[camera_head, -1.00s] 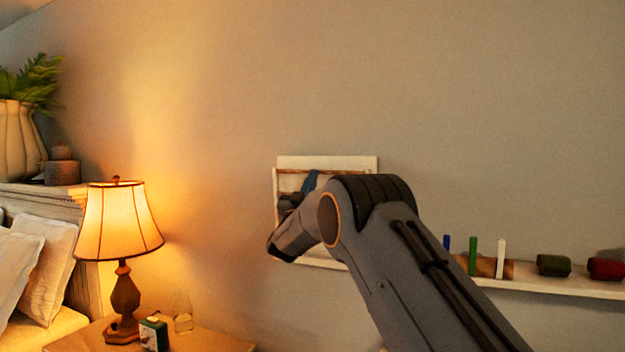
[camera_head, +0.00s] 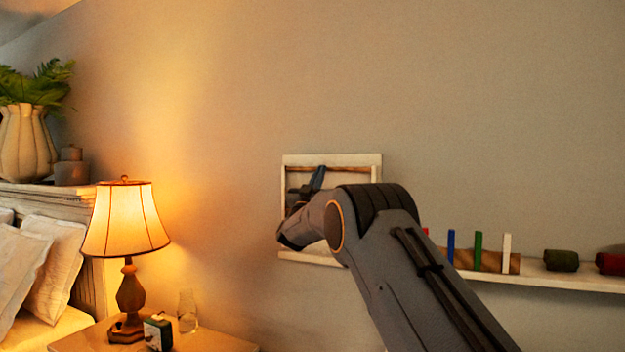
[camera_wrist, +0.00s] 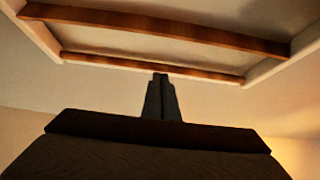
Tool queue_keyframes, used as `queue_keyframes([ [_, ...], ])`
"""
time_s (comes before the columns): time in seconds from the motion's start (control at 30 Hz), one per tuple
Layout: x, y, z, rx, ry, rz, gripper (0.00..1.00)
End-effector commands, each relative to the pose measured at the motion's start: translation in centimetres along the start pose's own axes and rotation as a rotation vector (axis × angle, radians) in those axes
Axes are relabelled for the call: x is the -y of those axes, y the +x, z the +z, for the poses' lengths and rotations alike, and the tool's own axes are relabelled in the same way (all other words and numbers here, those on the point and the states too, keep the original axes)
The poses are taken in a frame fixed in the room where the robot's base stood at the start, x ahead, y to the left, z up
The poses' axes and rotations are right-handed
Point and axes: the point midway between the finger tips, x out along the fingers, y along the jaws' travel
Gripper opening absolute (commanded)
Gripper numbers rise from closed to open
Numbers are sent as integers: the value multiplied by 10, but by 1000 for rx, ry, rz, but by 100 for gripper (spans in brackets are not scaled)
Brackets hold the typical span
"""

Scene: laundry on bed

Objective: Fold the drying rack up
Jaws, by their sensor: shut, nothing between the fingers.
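The drying rack (camera_head: 290,160) is a white frame with brown wooden rails on the wall, in the middle of the head view. It looks nearly flat to the wall, but its exact angle is hard to tell. My arm covers its lower right part. My gripper (camera_head: 319,172) is in front of the rack, pointing up, its tip just below the upper rail. In the wrist view the gripper (camera_wrist: 160,77) is shut and empty, its tip close to a wooden rail (camera_wrist: 150,66) of the rack (camera_wrist: 38,33). I cannot tell whether they touch.
A white wall shelf (camera_head: 560,281) to the right holds coloured upright pieces and dark rolls (camera_head: 561,260). A lit lamp (camera_head: 126,225) stands on the nightstand (camera_head: 210,343) at lower left, beside the bed pillows (camera_head: 52,265). The wall above the rack is clear.

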Motion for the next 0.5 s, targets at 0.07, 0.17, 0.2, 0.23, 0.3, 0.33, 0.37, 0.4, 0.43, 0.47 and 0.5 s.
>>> queue_keyframes([
  [0.07, -4, 5, -9, -7, 3, 5, 0],
  [0.17, -2, -1, -16, -7, 2, 5, 0],
  [0.2, -1, -5, -20, -6, 2, 4, 0],
  [0.23, 1, -8, -23, -5, 2, 3, 0],
  [0.3, 3, -17, -32, -5, 2, 2, 0],
  [0.33, 4, -24, -31, -3, 1, 1, 0],
  [0.37, 4, -31, -29, -2, 0, 0, 0],
  [0.4, 4, -40, -29, -2, 0, 1, 0],
  [0.43, 4, -47, -29, -2, 0, 0, 0],
  [0.47, 4, -54, -29, -2, 0, 0, 0],
  [0.5, 4, -62, -30, -1, 0, 0, 0],
])
